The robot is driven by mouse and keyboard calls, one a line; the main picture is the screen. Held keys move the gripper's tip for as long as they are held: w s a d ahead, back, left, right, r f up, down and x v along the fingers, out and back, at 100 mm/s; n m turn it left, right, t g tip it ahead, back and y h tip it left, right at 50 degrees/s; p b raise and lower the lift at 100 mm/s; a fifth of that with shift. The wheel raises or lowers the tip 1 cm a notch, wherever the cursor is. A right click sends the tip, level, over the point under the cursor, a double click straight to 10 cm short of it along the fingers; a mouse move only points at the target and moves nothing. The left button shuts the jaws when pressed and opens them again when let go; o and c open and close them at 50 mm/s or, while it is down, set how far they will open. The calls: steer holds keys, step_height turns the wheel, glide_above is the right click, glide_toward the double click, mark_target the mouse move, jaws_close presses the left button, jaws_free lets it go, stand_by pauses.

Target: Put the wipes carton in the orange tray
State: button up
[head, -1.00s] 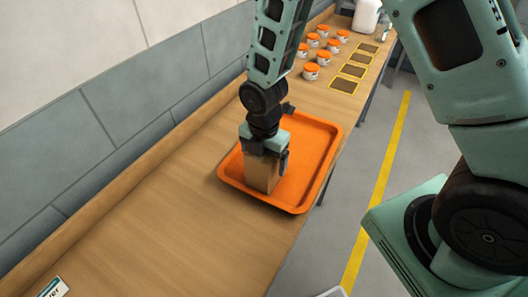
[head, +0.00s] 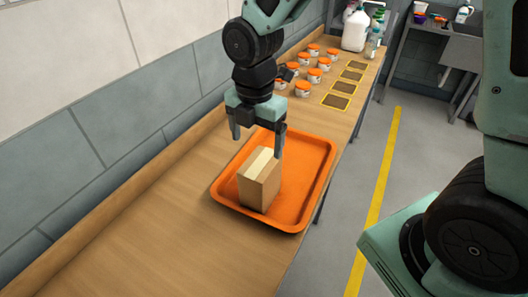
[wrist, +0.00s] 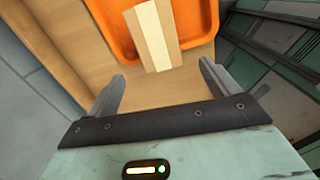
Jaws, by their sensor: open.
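The wipes carton (head: 260,183), a brown box with a pale strip along its top, stands upright inside the orange tray (head: 315,178), toward the tray's near left part. The tray lies on the wooden counter. My gripper (head: 256,147) is open and empty, raised above and behind the carton, apart from it. In the wrist view the open fingers of my gripper (wrist: 161,82) show with nothing between them. The carton (wrist: 153,36) and part of the orange tray (wrist: 202,20) show beyond the fingertips.
Several white jars with orange lids (head: 303,89) stand on the counter behind the tray, beside a row of yellow-edged dark squares (head: 336,101). A large white jug (head: 356,30) stands farther back. The near counter (head: 150,235) is clear. A tiled wall (head: 140,110) runs along the left.

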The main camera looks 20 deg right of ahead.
steer(key=s+a+r+m, duration=0.2)
steer(key=s+m, duration=0.6)
steer(key=s, duration=0.1)
steer(key=s+a+r+m, duration=0.2)
steer(key=s+m, duration=0.6)
steer(key=s, duration=0.1)
steer(key=shift+s+r+m+y, duration=0.2)
steer(key=shift+r+m+y, duration=0.1)
steer(key=shift+m, duration=0.1)
